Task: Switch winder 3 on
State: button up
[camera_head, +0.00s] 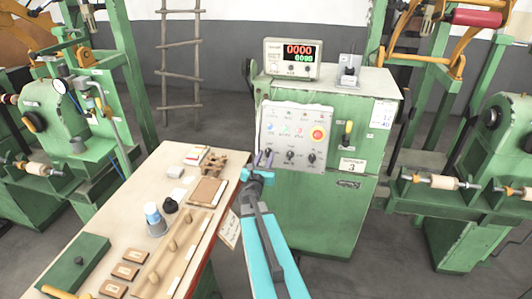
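Winder 3 is a green cabinet (320,215) at the centre, with a label (352,165) reading 3. Its pale control panel (277,115) has small coloured buttons, a red stop button on yellow (318,133) and a row of black knobs, with the middle knob (290,155) and right knob (312,157) clear to see. A yellow-handled switch (347,131) is on the cabinet front, right of the panel. My gripper (263,159) is in front of the panel's lower left, partly covering the left knob. Its two thin fingers look apart, with nothing visible between them. Contact cannot be told.
A counter (291,59) with lit red and green digits stands on the cabinet top, beside a small grey device (348,70). A workbench (133,204) at left holds a blue-topped cup (155,218), blocks and a green box (76,263). Other green machines stand at both sides.

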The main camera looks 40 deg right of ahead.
aim_at(268, 150)
jog(key=shift+p+x, duration=0.55)
jog(key=shift+x, duration=1.15)
